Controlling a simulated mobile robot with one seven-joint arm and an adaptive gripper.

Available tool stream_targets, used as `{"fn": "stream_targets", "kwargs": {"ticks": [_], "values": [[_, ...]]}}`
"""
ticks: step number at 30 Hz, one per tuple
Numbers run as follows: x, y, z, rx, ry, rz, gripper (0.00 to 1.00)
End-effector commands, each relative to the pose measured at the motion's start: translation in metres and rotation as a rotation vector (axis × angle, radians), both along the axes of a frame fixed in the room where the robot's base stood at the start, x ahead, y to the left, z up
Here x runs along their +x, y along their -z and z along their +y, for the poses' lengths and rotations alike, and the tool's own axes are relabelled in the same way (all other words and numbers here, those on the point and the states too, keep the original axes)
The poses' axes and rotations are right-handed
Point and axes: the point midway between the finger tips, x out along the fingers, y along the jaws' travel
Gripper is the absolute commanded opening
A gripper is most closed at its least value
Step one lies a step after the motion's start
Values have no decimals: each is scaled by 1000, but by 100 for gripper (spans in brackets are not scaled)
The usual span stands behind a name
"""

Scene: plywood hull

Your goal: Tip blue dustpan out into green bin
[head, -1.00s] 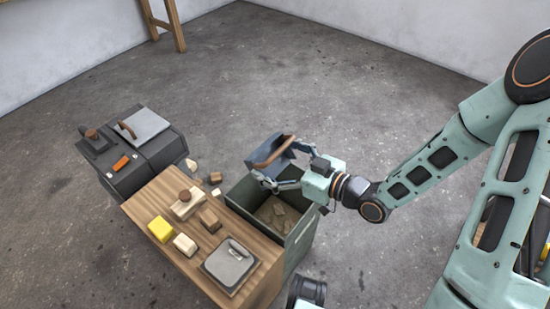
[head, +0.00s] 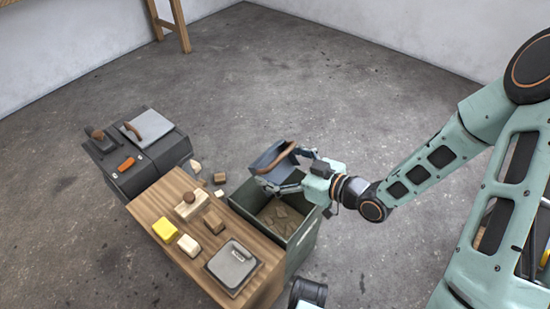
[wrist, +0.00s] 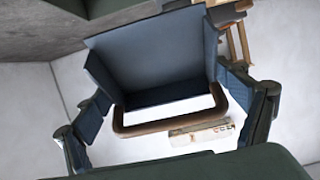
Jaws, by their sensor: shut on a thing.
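The blue dustpan (head: 266,158) with its brown handle (head: 281,156) is held in the air over the far end of the green bin. It is steeply tilted. My gripper (head: 284,170) is shut on the dustpan, with a finger on each side. In the wrist view the dustpan (wrist: 155,60) fills the middle between my fingers, and its visible blue faces look bare. The dark green bin (head: 302,243) stands open below, with several brown scraps (head: 280,212) on its bottom. The exact contact of the fingers is hard to make out.
A wooden bench (head: 150,212) adjoins the bin on the left. It carries a yellow block (head: 165,230), several wooden pieces and a grey pan-like tray (head: 234,262). A dark cabinet (head: 150,165) stands behind. Small pieces (head: 219,178) lie on the floor beside the bin.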

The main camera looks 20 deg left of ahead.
Motion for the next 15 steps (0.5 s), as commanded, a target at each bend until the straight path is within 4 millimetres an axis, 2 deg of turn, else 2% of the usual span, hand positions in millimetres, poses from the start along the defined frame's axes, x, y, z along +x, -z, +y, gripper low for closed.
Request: {"fn": "stream_targets", "kwargs": {"ticks": [1, 15], "values": [[0, -12, 0, -22, -2, 5, 65], [0, -36, 1, -244, -3, 69, 65]]}}
